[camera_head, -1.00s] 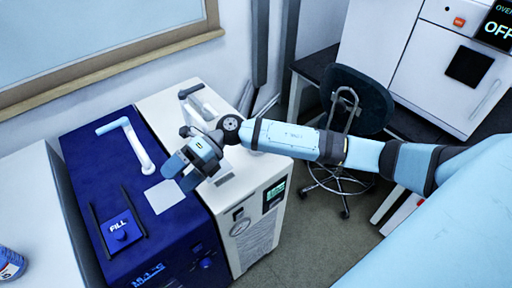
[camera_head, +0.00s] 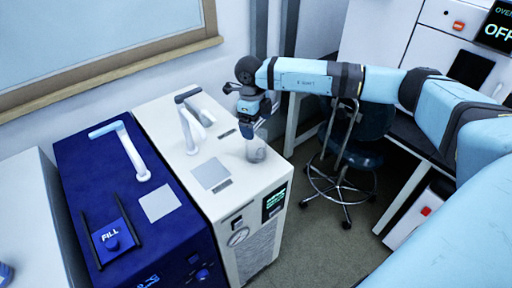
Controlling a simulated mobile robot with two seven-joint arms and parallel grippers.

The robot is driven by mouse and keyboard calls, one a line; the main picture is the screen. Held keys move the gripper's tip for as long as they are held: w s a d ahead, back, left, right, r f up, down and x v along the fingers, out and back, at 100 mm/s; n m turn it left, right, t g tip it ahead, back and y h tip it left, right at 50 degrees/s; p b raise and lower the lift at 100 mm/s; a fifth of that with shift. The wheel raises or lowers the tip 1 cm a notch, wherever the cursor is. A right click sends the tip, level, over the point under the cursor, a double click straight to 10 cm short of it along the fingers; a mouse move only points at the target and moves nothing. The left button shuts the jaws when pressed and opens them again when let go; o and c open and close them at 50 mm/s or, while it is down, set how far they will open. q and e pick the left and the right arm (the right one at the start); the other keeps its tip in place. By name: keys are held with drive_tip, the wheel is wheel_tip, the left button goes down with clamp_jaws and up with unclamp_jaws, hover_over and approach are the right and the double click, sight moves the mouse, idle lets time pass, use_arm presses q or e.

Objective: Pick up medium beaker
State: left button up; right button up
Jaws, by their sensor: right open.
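A clear beaker (camera_head: 256,150) stands on the right part of the white machine's top, near its right edge. My right gripper (camera_head: 249,130) points down just above the beaker, with its fingertips at about the rim. The gripper is open. The fingers partly cover the beaker's upper part, and I cannot tell whether they touch it. My left gripper is not in view.
The white machine (camera_head: 228,192) has a grey spout and a pale square plate (camera_head: 211,173). A chair (camera_head: 345,150) stands right.

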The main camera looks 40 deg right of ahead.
sight(257, 140)
drive_tip(key=f, duration=0.3)
drive_tip(key=f+p, duration=0.1)
drive_tip(key=f, duration=0.2)
drive_tip(key=shift+s+a+f, duration=0.1)
drive_tip(key=shift+s+f, duration=0.1)
drive_tip(key=shift+f, duration=0.3)
drive_tip(key=c, duration=1)
drive_tip(key=shift+o, duration=0.2)
drive_tip(key=shift+r, duration=0.1)
